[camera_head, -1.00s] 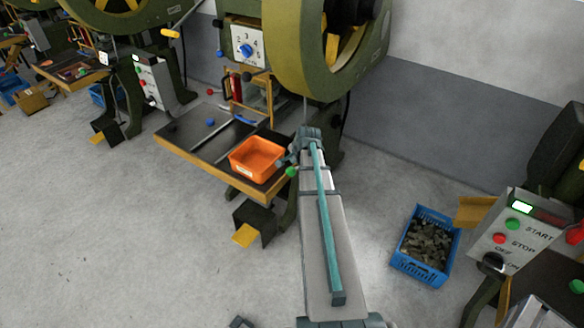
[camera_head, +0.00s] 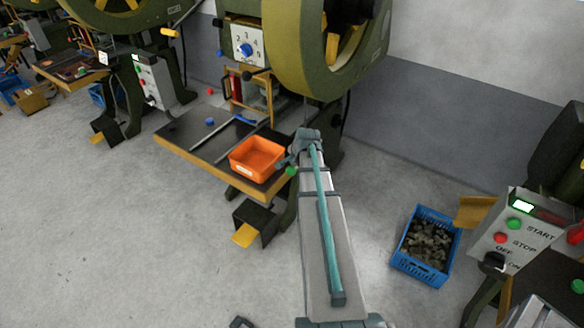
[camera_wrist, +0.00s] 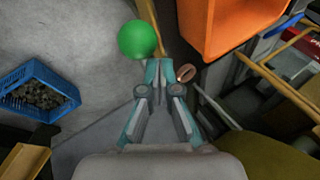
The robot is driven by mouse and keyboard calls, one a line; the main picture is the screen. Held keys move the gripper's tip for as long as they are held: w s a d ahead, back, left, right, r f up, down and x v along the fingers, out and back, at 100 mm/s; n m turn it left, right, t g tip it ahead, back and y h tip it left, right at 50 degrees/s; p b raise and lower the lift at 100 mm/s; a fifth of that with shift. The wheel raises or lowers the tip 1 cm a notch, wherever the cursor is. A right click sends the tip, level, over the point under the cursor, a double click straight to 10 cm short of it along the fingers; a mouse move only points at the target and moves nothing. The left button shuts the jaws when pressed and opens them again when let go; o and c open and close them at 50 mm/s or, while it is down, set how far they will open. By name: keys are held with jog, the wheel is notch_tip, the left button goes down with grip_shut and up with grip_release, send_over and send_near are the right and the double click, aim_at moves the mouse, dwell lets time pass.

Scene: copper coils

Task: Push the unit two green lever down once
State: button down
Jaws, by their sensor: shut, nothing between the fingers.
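The green ball knob of a lever (camera_head: 291,171) sits at the front right corner of the middle press's table, beside an orange bin (camera_head: 257,158). In the wrist view the knob (camera_wrist: 137,39) is large, up and left of my fingertips. My gripper (camera_wrist: 158,70) is shut and empty, with its fingertips close to the knob; I cannot tell whether they touch it. In the head view my gripper (camera_head: 284,162) is small and partly hidden by my arm. The lever's rod is hidden, so its angle is unclear.
The orange bin's wall (camera_wrist: 207,45) is just right of the fingertips, with a copper ring (camera_wrist: 185,73) between. A blue crate (camera_head: 400,262) of dark pieces stands on the floor to the right. Another green knob (camera_head: 577,286) is by the right-hand control panel (camera_head: 512,240).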

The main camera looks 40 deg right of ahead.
aim_at(292, 170)
jog(key=shift+s+a+f+b, duration=0.1)
jog(key=shift+a+f+b, duration=0.2)
jog(key=shift+f+b, duration=0.35)
jog(key=shift+s+a+f+b, duration=0.1)
jog(key=shift+a+f+b, duration=0.2)
jog(key=shift+f, duration=0.6)
jog(key=shift+s+a+f+b, duration=0.1)
jog(key=shift+a+f+b, duration=0.15)
jog(key=shift+f+b, duration=0.4)
dwell(2.7)
dwell(0.6)
jog(key=shift+w+d+r+p, duration=0.1)
jog(key=shift+d+r+p, duration=0.25)
jog(key=shift+r+p, duration=0.4)
jog(key=shift+w+d+r+p, duration=0.15)
jog(key=shift+d+r+p, duration=0.2)
jog(key=shift+r, duration=0.65)
jog(key=shift+w+d+r+p, duration=0.1)
jog(key=shift+d+r+p, duration=0.2)
jog(key=shift+r+p, duration=0.5)
jog(key=shift+r, duration=0.1)
jog(key=shift+w+d+r+p, duration=0.1)
jog(key=shift+d+r+p, duration=0.25)
jog(key=shift+r, duration=0.45)
jog(key=shift+w+d+r+p, duration=0.1)
jog(key=shift+d+r+p, duration=0.1)
jog(key=shift+r+p, duration=0.4)
jog(key=shift+w+d+r+p, duration=0.1)
jog(key=shift+d+r+p, duration=0.15)
jog(key=shift+r, duration=0.7)
